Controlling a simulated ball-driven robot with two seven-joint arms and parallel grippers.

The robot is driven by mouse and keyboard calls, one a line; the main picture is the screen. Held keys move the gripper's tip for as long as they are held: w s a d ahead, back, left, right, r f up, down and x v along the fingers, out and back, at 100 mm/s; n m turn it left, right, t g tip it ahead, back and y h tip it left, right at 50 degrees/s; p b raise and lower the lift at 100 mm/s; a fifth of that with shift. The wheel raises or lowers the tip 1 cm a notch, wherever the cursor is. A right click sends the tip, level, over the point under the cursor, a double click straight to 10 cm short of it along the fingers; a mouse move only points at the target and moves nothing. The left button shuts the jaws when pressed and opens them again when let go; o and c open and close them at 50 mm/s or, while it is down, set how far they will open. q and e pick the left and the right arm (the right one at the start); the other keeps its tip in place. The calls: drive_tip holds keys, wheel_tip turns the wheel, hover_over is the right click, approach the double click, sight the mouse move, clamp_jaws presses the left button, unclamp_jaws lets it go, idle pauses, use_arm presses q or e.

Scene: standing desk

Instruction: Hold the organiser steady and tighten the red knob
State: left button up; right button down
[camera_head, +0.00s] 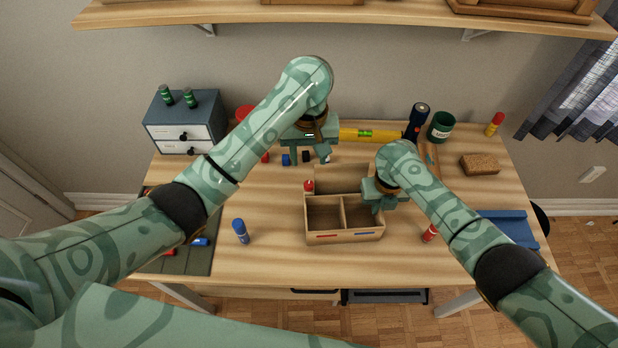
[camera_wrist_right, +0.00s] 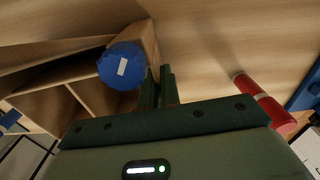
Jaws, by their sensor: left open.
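The wooden organiser (camera_head: 345,238) stands on the desk with open compartments; in the right wrist view its walls (camera_wrist_right: 30,52) show at the left. The red knob (camera_head: 309,186) sits at its left side. A blue knob (camera_wrist_right: 122,66) sits at its other side, hidden by my right arm in the head view. My left gripper (camera_head: 309,157) is open and empty, pointing down, above and behind the red knob in the picture. My right gripper (camera_head: 370,207) is at the organiser's right wall; in its wrist view the fingers (camera_wrist_right: 159,88) are close together with the wall between them.
A blue marker (camera_head: 240,231) stands left of the organiser, a red one (camera_head: 430,233) right of it. A yellow level (camera_head: 368,135), a torch (camera_head: 416,120) and a green cup (camera_head: 441,126) are behind. A drawer box (camera_head: 185,122) stands at back left. A shelf (camera_head: 340,14) hangs above.

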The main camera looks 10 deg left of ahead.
sight(309, 183)
use_arm(q)
wheel_tip(309, 183, down, 10)
drive_tip(key=shift+r, duration=0.25)
drive_tip(key=shift+c, duration=0.2)
clamp_jaws()
